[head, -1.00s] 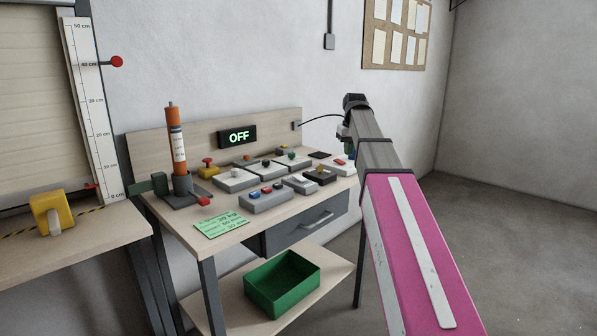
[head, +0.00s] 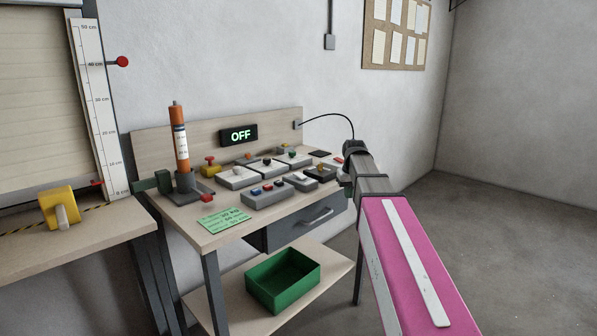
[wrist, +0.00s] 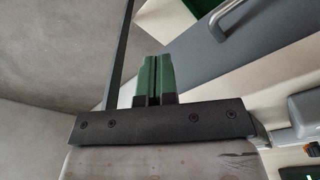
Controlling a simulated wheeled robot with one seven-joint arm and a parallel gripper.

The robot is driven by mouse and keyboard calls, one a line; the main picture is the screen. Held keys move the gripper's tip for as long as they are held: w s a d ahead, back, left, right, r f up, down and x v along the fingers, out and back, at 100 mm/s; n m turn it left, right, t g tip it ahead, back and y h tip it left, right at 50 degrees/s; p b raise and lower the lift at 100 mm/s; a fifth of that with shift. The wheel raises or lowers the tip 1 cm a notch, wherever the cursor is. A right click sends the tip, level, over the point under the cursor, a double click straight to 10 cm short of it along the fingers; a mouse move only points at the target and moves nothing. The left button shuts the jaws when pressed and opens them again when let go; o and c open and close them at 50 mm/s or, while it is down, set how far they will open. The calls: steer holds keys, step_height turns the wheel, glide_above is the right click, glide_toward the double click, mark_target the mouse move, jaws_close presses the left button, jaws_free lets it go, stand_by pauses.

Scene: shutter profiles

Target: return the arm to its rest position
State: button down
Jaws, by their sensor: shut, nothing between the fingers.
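My arm (head: 405,255), with a pink link and grey end section, reaches from the lower right toward the right end of the workbench in the head view. My gripper's fingertips cannot be made out there. In the wrist view my gripper (wrist: 153,75) shows two green fingers pressed together with nothing between them. It is in front of the bench's drawer side, apart from anything I can make out.
The workbench (head: 205,238) carries several button boxes, an orange cylinder (head: 179,140) and a display reading OFF (head: 238,135). A grey drawer (head: 285,234) with a handle is beneath its top. A green bin (head: 262,292) sits on the lower shelf. Floor is clear at right.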

steer(key=s+f+m, duration=0.1)
steer(key=s+f, duration=1)
steer(key=f, duration=0.3)
steer(key=s+f+m+g, duration=0.1)
steer(key=s+f, duration=1)
steer(key=f, duration=0.3)
steer(key=shift+s, duration=0.25)
